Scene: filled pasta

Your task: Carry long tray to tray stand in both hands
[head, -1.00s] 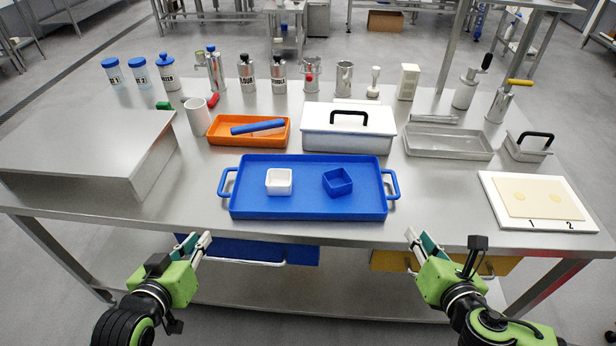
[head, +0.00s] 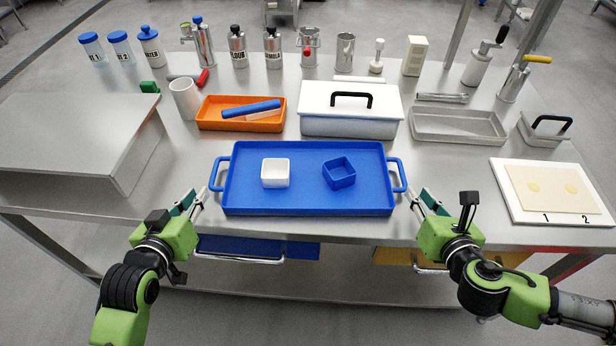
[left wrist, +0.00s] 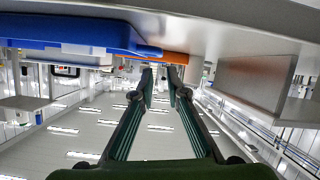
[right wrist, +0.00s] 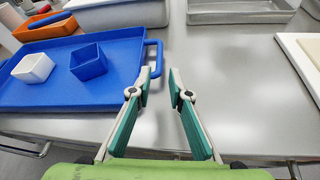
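The long blue tray (head: 305,198) lies flat on the steel table, with a loop handle at each end. A white cup (head: 275,173) and a blue cup (head: 339,173) stand in it. A low raised steel platform (head: 70,130) at the left looks like the tray stand; its top is bare. My left gripper (head: 196,197) is open and empty at the table's front edge, just outside the tray's left handle; the left wrist view (left wrist: 160,72) shows its fingers apart. My right gripper (head: 419,198) is open and empty just outside the right handle (right wrist: 154,55).
Behind the tray are an orange tray (head: 205,118), a white lidded box (head: 350,127) and a grey tray (head: 457,137). A white board (head: 507,204) with dough lies at the right. A white mug (head: 184,98) stands near the platform. Bare table lies between platform and blue tray.

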